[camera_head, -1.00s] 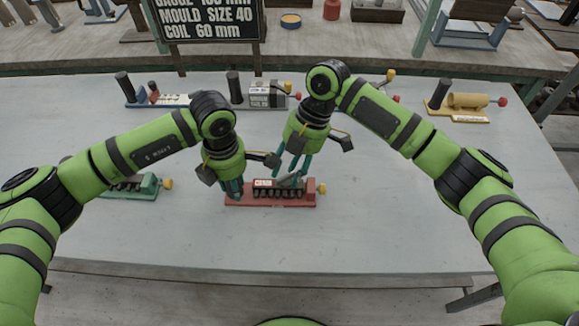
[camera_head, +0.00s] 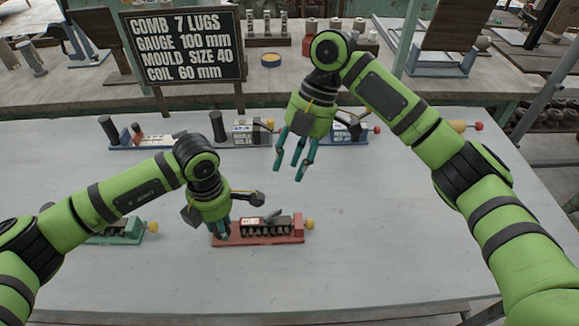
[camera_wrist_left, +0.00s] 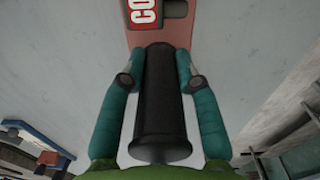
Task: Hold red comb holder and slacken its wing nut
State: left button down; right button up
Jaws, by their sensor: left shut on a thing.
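My left gripper (camera_head: 222,233) is shut on the black handle at the holder's left end. In the left wrist view the black handle (camera_wrist_left: 160,105) sits between both teal fingers, with the red base (camera_wrist_left: 160,35) beyond. My right gripper (camera_head: 294,170) is open and empty, apart from the holder, above and behind it.
A green holder (camera_head: 120,236) stands to the left, partly behind my left arm. Blue and grey holders (camera_head: 245,133) line the table's back, one partly behind my right gripper. A sign board (camera_head: 185,47) stands behind them. The table's front and right are clear.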

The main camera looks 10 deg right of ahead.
pick_arm(q)
jog(key=c, duration=0.8)
grip_release()
jog(key=shift+c, duration=0.2)
